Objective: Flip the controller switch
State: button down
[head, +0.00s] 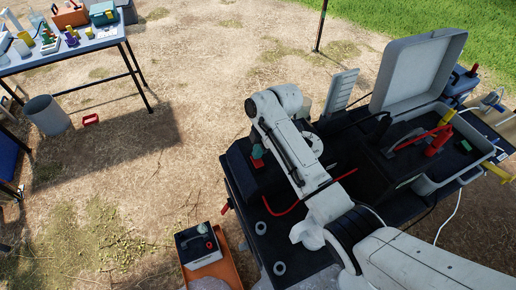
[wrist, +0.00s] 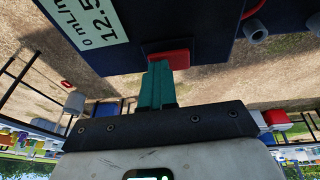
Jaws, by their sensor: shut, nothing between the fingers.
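In the wrist view the controller is a dark blue box (wrist: 200,22) at the top, with a white display (wrist: 83,22) reading 12.5 and part of "mL/min". A red switch (wrist: 170,58) juts from its edge. My gripper (wrist: 160,68) has its teal fingers shut together with nothing between them. The fingertips overlap the lower left of the red switch; whether they touch it I cannot tell. In the head view the teal fingers (head: 257,154) show small beside the dark box, below the end of my white arm.
An open grey case (head: 415,75) stands at the right of the dark bench, with red and black cables. A battery-like box (head: 199,245) sits on an orange crate at lower left. A table (head: 80,50) with sampling gear and a grey bucket (head: 47,115) are farther left.

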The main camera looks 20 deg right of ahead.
jog(key=shift+s+f+p, duration=0.1)
jog(key=shift+s+p, duration=0.4)
jog(key=shift+s, duration=0.2)
jog(key=b+v, duration=0.1)
jog(key=v, duration=1)
jog(key=shift+w+d, duration=0.1)
jog(key=shift+w, duration=0.05)
